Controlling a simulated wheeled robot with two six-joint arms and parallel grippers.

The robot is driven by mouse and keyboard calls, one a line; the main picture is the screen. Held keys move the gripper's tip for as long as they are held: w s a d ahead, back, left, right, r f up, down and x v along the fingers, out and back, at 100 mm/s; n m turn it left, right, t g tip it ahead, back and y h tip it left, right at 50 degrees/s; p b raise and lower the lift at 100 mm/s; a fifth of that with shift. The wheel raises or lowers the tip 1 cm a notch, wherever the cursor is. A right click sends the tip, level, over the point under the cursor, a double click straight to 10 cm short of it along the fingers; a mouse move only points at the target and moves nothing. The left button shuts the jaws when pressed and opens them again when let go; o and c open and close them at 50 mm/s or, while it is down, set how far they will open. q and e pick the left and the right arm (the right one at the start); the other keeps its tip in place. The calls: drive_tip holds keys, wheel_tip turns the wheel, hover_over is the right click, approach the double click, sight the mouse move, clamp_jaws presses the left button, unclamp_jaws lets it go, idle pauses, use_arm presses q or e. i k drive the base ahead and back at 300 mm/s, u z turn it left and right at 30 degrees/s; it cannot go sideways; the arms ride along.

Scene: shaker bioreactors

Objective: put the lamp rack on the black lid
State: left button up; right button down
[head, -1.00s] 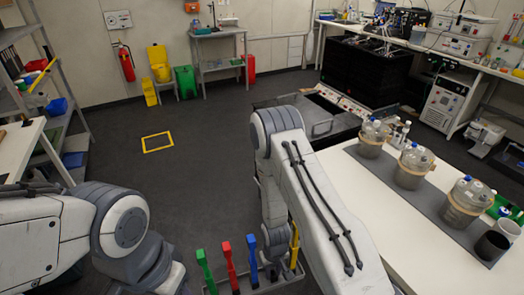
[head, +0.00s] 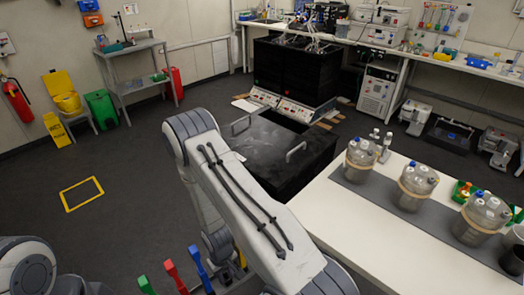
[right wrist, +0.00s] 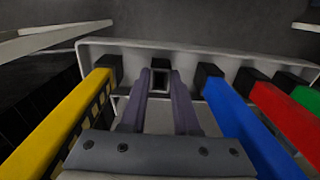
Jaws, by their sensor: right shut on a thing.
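The lamp rack (right wrist: 205,50) is a pale tray holding a row of lamps in black sockets: yellow (right wrist: 62,122), blue (right wrist: 238,128), red (right wrist: 283,120) and green. In the head view, the tops of its green, red and blue (head: 202,268) lamps show at the bottom edge, and my right arm hides part of the rack. My right gripper (right wrist: 160,88) is shut on the rack between the yellow and blue lamps. The black lid (head: 262,148) has two grey handles and lies beyond my right arm, left of the white table. My left gripper is out of view.
The white table (head: 325,208) on the right carries a grey mat with several glass vessels (head: 416,182). A control panel (head: 290,108) and black cabinets (head: 295,72) stand behind the lid. Open dark floor lies left of my right arm, with a yellow square marked on it.

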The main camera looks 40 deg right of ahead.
sight(263, 147)
drive_tip(key=z, duration=0.25)
drive_tip(key=i, duration=0.95)
drive_tip(key=z, duration=0.25)
